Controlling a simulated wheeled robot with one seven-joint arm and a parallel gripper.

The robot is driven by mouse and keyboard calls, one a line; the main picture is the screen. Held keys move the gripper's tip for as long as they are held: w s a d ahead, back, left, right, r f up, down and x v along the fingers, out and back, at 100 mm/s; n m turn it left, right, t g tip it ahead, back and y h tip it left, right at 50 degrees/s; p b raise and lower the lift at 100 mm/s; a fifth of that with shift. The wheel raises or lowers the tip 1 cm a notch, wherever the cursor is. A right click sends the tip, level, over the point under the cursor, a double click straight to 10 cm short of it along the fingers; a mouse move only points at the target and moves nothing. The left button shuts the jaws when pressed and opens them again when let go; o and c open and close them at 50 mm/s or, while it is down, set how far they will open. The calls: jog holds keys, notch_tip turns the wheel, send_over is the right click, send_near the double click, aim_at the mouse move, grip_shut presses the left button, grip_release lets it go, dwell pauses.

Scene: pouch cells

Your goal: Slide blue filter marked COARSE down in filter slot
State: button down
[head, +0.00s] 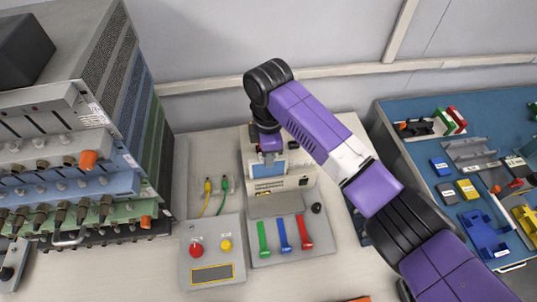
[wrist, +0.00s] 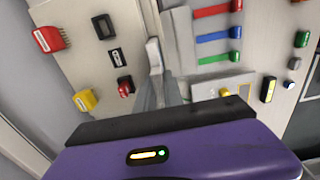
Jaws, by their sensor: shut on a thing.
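The blue filter (head: 268,170) is a small blue panel standing upright at the cream-coloured station (head: 300,181). My gripper (head: 270,154) is above it, pointing down, and is shut on its top edge. The word COARSE cannot be read at this size. The filter slot is hidden under the filter and gripper, so I cannot tell how deep the filter sits. In the wrist view a grey finger (wrist: 155,72) shows above my purple gripper body, and the filter cannot be made out there.
In front are green (head: 263,239), blue (head: 284,235) and red (head: 304,232) handles. A control box (head: 212,274) with red and yellow buttons stands front left. Yellow and green cables lie left. A stacked instrument rack (head: 70,165) fills the far left; a blue table (head: 465,150) with parts stands right.

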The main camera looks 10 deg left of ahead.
jog(key=shift+f+b, duration=0.95)
jog(key=shift+f, duration=0.7)
jog(key=c, duration=1.4)
grip_release()
jog(key=shift+o, duration=0.2)
jog(key=shift+r+b, duration=0.55)
jog(key=shift+r, duration=3.4)
